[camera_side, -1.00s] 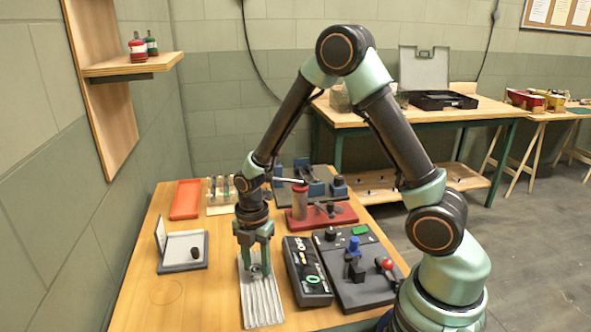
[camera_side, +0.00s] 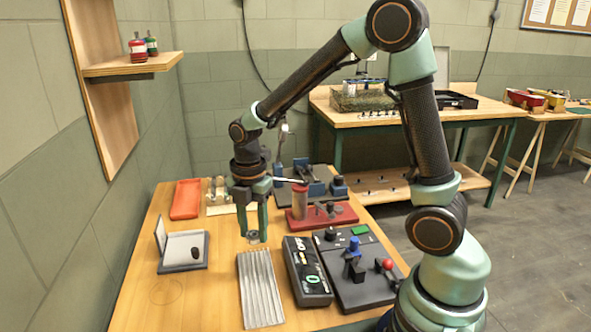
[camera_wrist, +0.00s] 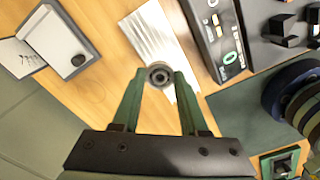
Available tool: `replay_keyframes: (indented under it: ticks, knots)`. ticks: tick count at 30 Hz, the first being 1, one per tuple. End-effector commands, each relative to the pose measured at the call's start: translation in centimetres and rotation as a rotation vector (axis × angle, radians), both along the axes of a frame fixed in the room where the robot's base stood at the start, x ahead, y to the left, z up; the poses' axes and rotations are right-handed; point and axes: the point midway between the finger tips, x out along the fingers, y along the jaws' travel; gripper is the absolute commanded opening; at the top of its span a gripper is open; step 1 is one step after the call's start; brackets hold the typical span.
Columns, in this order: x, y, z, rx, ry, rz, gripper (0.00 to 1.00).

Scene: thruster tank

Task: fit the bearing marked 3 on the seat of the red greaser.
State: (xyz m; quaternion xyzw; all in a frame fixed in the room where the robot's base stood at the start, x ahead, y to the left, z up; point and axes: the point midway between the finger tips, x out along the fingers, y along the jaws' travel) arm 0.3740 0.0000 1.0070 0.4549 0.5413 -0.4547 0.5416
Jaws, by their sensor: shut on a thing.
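My gripper (camera_side: 253,232) is shut on a small round metal bearing (camera_side: 254,239). In the wrist view the bearing (camera_wrist: 159,75) shows as a dark ring between the green fingertips (camera_wrist: 160,83); no mark on it can be read. In the side view it hangs over the back end of the pale grooved tray (camera_side: 262,290), apart from it. The red greaser (camera_side: 338,216), with a red base and an upright red-capped cylinder, stands to the right of and behind my gripper. Its seat is too small to make out.
A black meter (camera_side: 306,272) and a dark control panel (camera_side: 352,272) with a red knob lie right of the tray. A grey open case (camera_side: 183,264) is at left. A red-orange tray (camera_side: 186,199) and a blue fixture (camera_side: 312,184) stand behind. Bare wood shows at front left.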

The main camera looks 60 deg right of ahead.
Motion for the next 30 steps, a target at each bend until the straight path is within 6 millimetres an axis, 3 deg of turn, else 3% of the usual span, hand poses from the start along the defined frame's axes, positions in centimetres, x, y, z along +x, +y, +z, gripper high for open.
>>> replay_keyframes:
  ticks: [3, 9, 17, 26, 30]
  knots:
    - [0.2, 0.0, 3.5, 0.0, -0.008, 0.0, 0.0]
    - [0.1, 0.0, 7.6, 0.0, -0.005, 0.0, 0.0]
    - [0.1, 0.0, 10.4, 0.0, -0.003, 0.0, 0.0]
    - [0.1, 0.0, 15.5, 0.0, -0.004, 0.0, 0.0]
    - [0.7, -3.0, 15.2, 0.0, 0.002, -0.079, 0.0]
